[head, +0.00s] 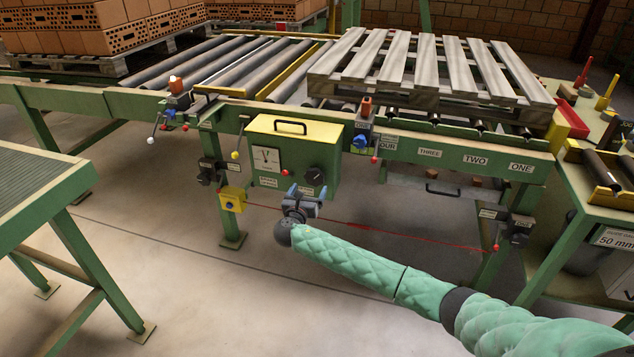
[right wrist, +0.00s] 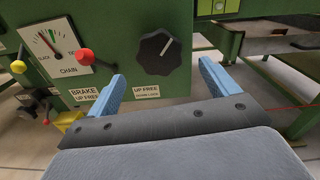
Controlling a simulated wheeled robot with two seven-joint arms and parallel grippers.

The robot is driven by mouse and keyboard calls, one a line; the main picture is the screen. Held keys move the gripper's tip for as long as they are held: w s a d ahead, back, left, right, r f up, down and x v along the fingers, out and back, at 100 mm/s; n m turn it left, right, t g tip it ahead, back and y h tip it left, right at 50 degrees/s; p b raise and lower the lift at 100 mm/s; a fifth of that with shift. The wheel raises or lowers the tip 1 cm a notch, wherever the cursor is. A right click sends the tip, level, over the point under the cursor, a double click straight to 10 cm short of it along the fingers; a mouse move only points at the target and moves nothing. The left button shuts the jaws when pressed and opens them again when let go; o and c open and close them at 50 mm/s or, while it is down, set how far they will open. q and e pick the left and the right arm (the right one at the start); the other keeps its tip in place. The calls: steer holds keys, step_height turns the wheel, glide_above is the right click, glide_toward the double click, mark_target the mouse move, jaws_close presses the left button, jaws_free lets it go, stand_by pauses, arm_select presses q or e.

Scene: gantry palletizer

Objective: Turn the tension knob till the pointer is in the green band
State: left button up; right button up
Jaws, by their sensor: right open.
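The black tension knob (head: 314,177) is on the front of a green control box with a yellow top. In the right wrist view the knob (right wrist: 157,53) is scalloped, and its pale mark points up and right. A white gauge (right wrist: 54,45) marked CHAIN is left of it, with small coloured marks near its top; I cannot tell surely where its pointer stands against the green. The gauge also shows in the head view (head: 266,158). My right gripper (head: 304,193) is open in front of the box, just below the knob. Its blue fingers (right wrist: 161,72) are apart and empty, not touching the knob.
A red-knobbed lever (right wrist: 86,56) sticks out between gauge and knob. A wooden pallet (head: 425,65) lies on the conveyor behind. The floor in front is clear.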

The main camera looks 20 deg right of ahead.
mark_target(314, 179)
steer(key=x, duration=0.6)
steer(key=shift+w+d+p, duration=0.1)
steer(key=shift+w+p, duration=0.15)
steer(key=shift+p, duration=0.05)
arm_select(q)
steer(key=shift+v, duration=1.2)
arm_select(e)
steer(key=shift+w+d, duration=0.25)
steer(key=shift+w, duration=0.1)
arm_select(q)
steer(key=shift+w+d, duration=0.1)
steer(key=shift+d, duration=0.05)
arm_select(e)
steer(key=c, duration=1)
